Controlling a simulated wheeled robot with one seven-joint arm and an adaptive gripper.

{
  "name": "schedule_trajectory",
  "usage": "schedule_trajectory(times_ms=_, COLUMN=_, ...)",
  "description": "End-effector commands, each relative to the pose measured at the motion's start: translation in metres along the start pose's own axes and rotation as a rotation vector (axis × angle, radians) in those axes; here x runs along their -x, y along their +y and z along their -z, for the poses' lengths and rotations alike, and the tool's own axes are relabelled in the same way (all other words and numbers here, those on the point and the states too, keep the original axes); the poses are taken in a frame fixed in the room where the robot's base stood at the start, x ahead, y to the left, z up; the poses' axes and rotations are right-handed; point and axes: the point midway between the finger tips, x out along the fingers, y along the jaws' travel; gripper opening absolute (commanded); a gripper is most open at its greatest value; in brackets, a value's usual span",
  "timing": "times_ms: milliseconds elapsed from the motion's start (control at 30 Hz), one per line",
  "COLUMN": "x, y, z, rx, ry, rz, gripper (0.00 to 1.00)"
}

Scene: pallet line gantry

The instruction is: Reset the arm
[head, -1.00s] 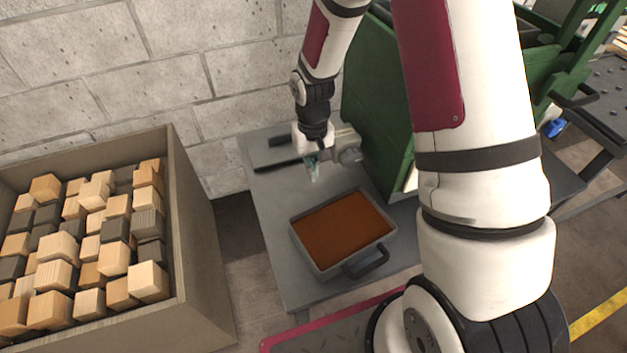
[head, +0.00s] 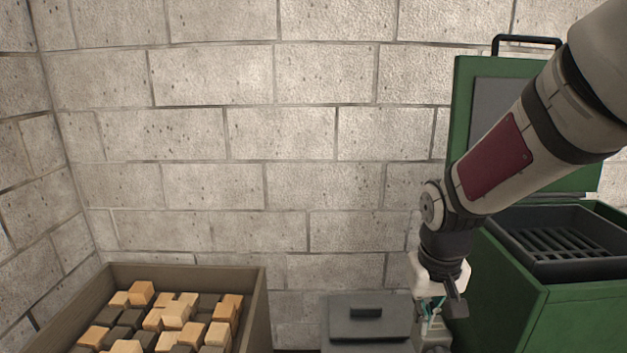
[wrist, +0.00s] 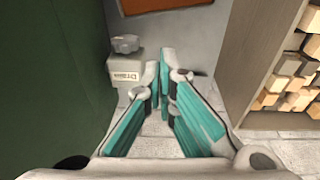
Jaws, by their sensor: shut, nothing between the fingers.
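My gripper (head: 432,312) hangs from my arm, pointing down, at the lower right of the head view, in front of the green cabinet's left side. In the wrist view its teal-padded fingers (wrist: 160,72) reach forward with their tips close together. Nothing is held between them. Part of the fingers in the head view is cut off near the bottom edge.
A green cabinet (head: 585,320) with a raised lid and black grate stands right. A grey lid with a black handle (head: 368,332) lies left of my gripper. A crate (head: 258,310) of wooden blocks is at lower left. An orange-brown tray surface (wrist: 165,4) and a labelled white box (wrist: 125,73) show in the wrist view.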

Motion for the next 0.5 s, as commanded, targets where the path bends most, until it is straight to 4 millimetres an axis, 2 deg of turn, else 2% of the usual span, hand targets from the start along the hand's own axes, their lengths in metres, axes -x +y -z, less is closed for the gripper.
schedule_trajectory(times_ms=33, x=0.025, y=0.002, z=-0.010, rx=-0.001, ry=0.025, rz=-0.004, gripper=0.00)
schedule_trajectory(times_ms=200, x=0.083, y=0.006, z=-0.048, rx=-0.009, ry=0.078, rz=-0.006, gripper=0.00)
schedule_trajectory(times_ms=300, x=0.112, y=0.007, z=-0.074, rx=-0.012, ry=0.109, rz=-0.004, gripper=0.00)
schedule_trajectory(times_ms=500, x=0.158, y=0.008, z=-0.128, rx=-0.016, ry=0.172, rz=0.012, gripper=0.00)
